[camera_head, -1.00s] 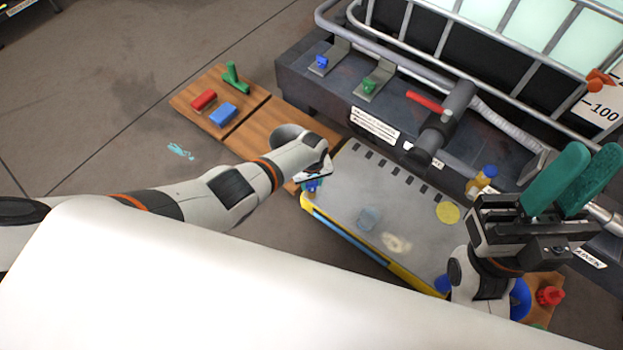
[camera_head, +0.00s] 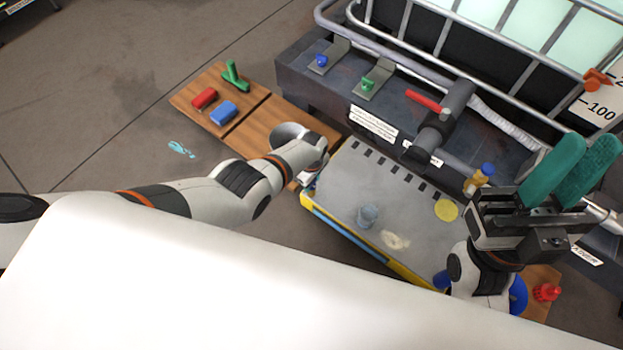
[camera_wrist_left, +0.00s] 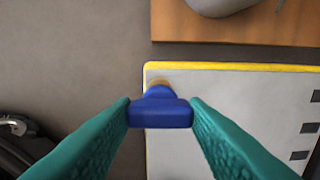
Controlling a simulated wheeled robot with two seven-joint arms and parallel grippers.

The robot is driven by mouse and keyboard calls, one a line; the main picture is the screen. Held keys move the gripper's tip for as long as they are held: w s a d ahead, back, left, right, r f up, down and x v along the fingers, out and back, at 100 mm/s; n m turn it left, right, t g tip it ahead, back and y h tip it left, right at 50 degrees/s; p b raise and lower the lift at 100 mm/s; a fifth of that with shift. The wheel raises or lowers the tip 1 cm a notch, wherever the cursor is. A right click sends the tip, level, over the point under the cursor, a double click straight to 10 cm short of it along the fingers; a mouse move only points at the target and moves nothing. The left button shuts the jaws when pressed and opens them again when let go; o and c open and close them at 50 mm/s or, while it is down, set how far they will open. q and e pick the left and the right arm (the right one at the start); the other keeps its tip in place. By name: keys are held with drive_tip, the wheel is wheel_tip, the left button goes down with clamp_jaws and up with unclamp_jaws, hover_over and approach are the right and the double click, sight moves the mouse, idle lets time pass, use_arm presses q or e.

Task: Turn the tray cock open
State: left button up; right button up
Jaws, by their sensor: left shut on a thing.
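The tray cock's blue handle (camera_wrist_left: 160,112) shows in the left wrist view at the corner of the pale grey, yellow-rimmed tray (camera_wrist_left: 240,66). My left gripper (camera_wrist_left: 160,101) has its green fingers on either side of the handle and is shut on it. The handle lies crosswise between the fingers. In the head view my left wrist hides the cock at the tray's left end, and the tray (camera_head: 330,190) lies to its right. My right gripper (camera_head: 588,146) is raised at the right, its green fingers apart with nothing between them.
A wooden board (camera_head: 255,122) with red, blue and green pieces lies behind my left arm. A dark bench (camera_head: 330,85) with a red-handled valve (camera_head: 428,101) runs along the tray's far side. Bare floor lies left.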

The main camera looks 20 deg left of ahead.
use_arm(q)
drive_tip(key=shift+a, duration=0.15)
drive_tip(key=o, duration=1)
